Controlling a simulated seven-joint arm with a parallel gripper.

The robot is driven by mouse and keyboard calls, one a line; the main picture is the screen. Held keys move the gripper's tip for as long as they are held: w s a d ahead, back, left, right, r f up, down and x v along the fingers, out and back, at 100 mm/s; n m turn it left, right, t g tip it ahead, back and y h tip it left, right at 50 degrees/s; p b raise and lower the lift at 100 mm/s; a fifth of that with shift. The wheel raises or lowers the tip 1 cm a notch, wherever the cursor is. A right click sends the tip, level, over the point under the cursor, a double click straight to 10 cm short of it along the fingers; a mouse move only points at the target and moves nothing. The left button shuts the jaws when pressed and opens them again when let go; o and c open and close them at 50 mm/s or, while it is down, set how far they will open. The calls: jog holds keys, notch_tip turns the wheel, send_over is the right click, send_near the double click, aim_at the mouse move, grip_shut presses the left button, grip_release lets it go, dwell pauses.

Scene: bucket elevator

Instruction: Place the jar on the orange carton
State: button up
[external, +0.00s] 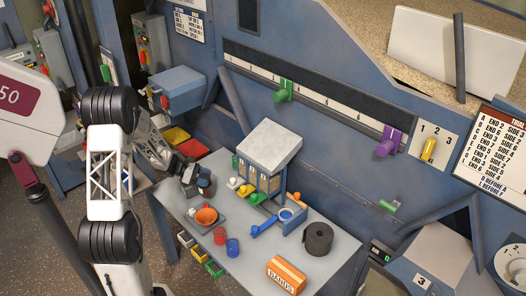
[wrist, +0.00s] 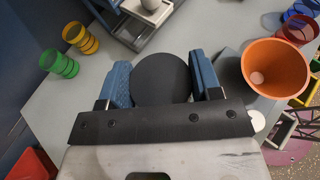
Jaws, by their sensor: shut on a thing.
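My gripper (wrist: 162,72) is shut on a round, dark-topped jar (wrist: 161,82), with one blue finger on each side of it in the wrist view. In the external view my gripper (external: 194,178) is over the left end of the bench, and the jar (external: 206,187) shows small and dark at its fingers. I cannot tell whether the jar's base touches the bench. The orange carton (external: 287,275), marked "BANDS", sits at the bench's front edge, to the right and nearer the external camera; it does not show in the wrist view.
An orange bowl (external: 206,216), a red cup (external: 220,236) and a blue cup (external: 232,248) stand near my gripper. A grey-topped box stand (external: 270,145), a blue scoop (external: 264,227) and a black roll (external: 318,239) occupy the middle and right. Bare bench (external: 255,255) lies left of the carton.

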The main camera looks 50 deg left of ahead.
jog(key=s+d+r+m+g+h, duration=0.1)
jog(key=d+r+m+g, duration=0.15)
jog(key=d, duration=1.15)
jog(key=s+d+r+m+g+h, duration=0.2)
jog(key=d+r, duration=0.2)
jog(key=d, duration=1)
jog(key=s+d+r+m+g, duration=0.1)
jog(key=s+d+m+g, duration=0.1)
jog(key=s+d, duration=0.6)
jog(key=s+d+r+m+g, duration=0.1)
jog(key=s+d+m+g, duration=0.1)
jog(key=s+d, duration=0.6)
jog(key=d, duration=0.5)
jog(key=shift+s+d+r+g+h, duration=0.15)
jog(key=shift+s+d+g+h, duration=0.1)
jog(key=shift+d+g+h, duration=0.1)
jog(key=w+d+f, duration=0.1)
jog(key=w+d, duration=0.2)
jog(key=w, duration=0.4)
jog(key=w+d, duration=0.2)
jog(key=w, duration=0.6)
jog(key=shift+d+f, duration=0.35)
jog(key=shift+d, duration=0.05)
